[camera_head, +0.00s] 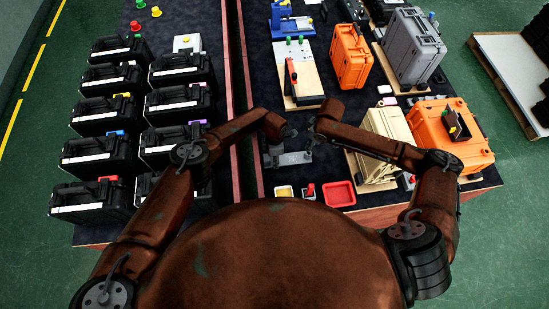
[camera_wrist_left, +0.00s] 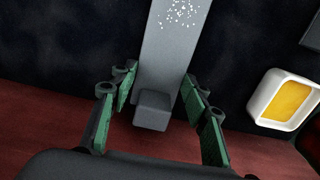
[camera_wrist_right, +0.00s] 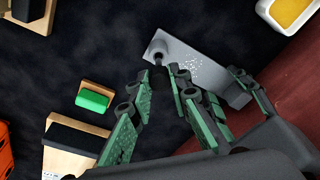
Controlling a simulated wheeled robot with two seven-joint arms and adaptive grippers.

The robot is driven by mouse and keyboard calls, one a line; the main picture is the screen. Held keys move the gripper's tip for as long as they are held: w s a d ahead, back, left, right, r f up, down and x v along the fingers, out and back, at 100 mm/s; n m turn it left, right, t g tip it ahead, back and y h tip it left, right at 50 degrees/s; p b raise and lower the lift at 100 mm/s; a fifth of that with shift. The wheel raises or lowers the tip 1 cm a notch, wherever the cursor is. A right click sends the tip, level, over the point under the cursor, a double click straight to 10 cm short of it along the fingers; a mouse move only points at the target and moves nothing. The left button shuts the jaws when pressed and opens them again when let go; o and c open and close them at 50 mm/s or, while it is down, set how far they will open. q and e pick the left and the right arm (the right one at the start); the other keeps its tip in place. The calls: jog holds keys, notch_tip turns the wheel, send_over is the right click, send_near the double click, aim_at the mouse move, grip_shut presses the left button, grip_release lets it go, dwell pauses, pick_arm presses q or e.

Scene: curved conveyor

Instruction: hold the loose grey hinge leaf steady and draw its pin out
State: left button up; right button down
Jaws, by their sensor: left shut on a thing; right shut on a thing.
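The loose grey hinge leaf (camera_head: 295,158) lies on the dark table top between my two arms, with pale speckles on its flat face. My left gripper (camera_wrist_left: 155,92) has its green-padded fingers on either side of the leaf, shut on it near a block-like end. In the right wrist view the leaf (camera_wrist_right: 205,68) has a round knuckle at its far end. A dark pin (camera_wrist_right: 166,76) shows at this knuckle, between the fingertips of my right gripper (camera_wrist_right: 164,82), which is shut on it. How deep the pin sits is hidden.
A yellow-filled tray (camera_head: 284,191), a small red-topped item (camera_head: 310,190) and a red tray (camera_head: 339,194) stand along the front edge. A green block on a wooden base (camera_wrist_right: 94,98) lies left in the right wrist view. Black cases (camera_head: 177,109) fill the left side.

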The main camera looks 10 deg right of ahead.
jog(key=shift+r, duration=1.8)
pick_arm(q)
jog(key=o, duration=1.6)
notch_tip(320, 180, up, 12)
